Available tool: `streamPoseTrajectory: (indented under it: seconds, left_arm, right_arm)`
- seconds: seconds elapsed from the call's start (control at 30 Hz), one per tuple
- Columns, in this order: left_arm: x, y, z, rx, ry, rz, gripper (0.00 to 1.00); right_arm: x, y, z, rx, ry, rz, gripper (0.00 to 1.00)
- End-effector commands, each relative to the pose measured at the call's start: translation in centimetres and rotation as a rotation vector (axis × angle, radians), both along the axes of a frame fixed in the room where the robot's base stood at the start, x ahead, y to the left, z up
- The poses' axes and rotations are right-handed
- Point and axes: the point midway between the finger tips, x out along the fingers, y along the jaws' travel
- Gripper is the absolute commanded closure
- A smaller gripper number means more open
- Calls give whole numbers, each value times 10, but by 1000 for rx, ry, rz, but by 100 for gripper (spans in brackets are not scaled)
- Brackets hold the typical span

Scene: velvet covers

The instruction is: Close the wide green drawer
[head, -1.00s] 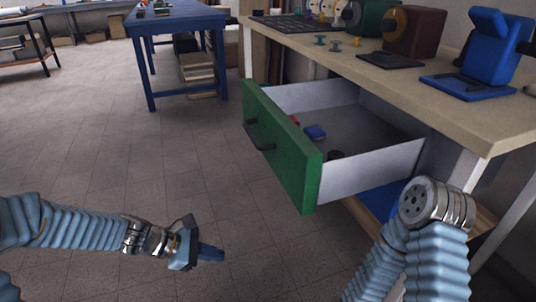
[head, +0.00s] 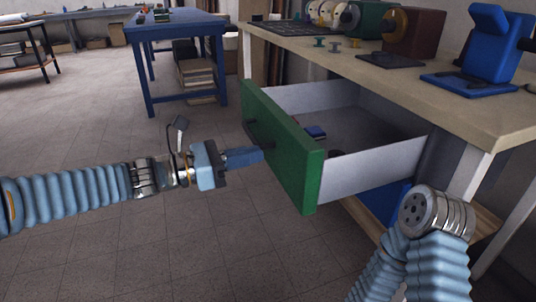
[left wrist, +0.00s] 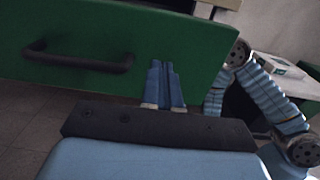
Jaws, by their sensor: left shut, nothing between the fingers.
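The wide green drawer (head: 290,160) stands pulled out under the workbench, with pale grey sides and a dark bar handle on its front. In the left wrist view the green front (left wrist: 170,45) fills the upper part, and the handle (left wrist: 78,60) is left of my fingers. My left gripper (head: 260,155) is shut and empty, its blue fingertips at the drawer front. They also show in the left wrist view (left wrist: 160,66), pointing at the front beside the handle; whether they touch cannot be told. My right arm shows at the lower right, but its gripper is not in view.
A small blue item (head: 315,132) and a dark round one lie in the drawer. The workbench top (head: 400,85) carries a blue stand (head: 490,60) and several other items. A blue table (head: 175,25) stands behind.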

Motion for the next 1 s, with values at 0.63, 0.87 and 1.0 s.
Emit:
streamPoseTrajectory:
  seconds: [0.63,0.87,1.0]
  left_arm:
    - [13,-41,0,1,-1,0,100]
    - [14,-45,0,1,0,-1,100]
    - [18,-59,0,0,1,-2,100]
  right_arm:
    - [0,0,-6,0,-2,-1,32]
    - [0,0,-7,0,-2,-1,32]
    - [0,0,-7,0,-2,-1,32]
